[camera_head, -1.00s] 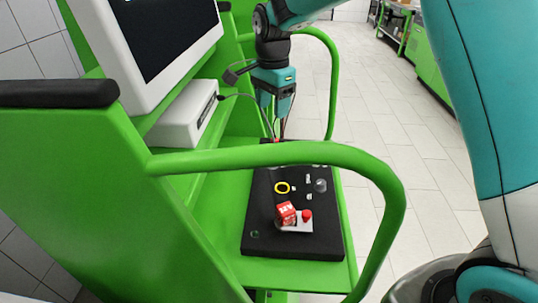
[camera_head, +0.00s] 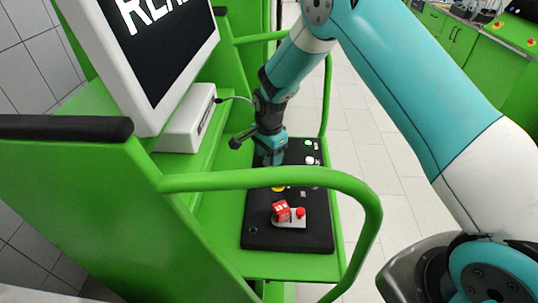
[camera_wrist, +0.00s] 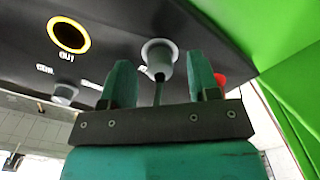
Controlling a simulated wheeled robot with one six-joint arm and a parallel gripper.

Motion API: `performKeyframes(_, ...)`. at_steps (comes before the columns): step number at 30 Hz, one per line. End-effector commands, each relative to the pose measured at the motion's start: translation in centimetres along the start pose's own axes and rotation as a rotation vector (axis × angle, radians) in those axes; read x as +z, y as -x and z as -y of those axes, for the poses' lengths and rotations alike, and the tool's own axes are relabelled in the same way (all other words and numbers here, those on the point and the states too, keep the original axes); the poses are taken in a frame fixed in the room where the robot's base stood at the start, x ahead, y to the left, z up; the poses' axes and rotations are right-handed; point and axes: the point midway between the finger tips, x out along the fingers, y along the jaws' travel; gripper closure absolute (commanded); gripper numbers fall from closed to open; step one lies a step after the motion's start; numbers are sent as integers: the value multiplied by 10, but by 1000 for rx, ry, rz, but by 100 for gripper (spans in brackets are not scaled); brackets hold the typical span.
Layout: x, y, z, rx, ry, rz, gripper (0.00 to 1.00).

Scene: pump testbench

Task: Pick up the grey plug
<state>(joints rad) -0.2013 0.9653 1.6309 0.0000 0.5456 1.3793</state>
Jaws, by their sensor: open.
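The grey plug (camera_wrist: 158,52) appears in the wrist view as a short light-grey cylinder at the black panel (camera_wrist: 115,50), with a dark cable coming out of it. My gripper (camera_wrist: 160,64) is open, its two teal fingers on either side of the plug and cable in the picture. I cannot tell whether the fingers touch it. In the head view, my gripper (camera_head: 270,158) is low over the back part of the black panel (camera_head: 262,235), and it hides the plug there.
The panel holds a yellow-ringed port marked OUT (camera_wrist: 69,34), another grey fitting (camera_wrist: 65,93), and a red block (camera_head: 282,211) beside a red button (camera_head: 300,212). A green rail (camera_head: 270,179) crosses in front. A monitor (camera_head: 160,45) and white box (camera_head: 187,120) stand left.

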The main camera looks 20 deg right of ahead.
Motion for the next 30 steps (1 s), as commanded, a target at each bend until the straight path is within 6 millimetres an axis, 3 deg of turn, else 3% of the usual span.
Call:
performKeyframes(4,0,-11,0,1,0,0,44)
performKeyframes(11,0,-13,0,0,0,0,47)
performKeyframes(17,0,-12,0,0,0,0,92)
performKeyframes(30,0,-6,1,-3,0,-1,92)
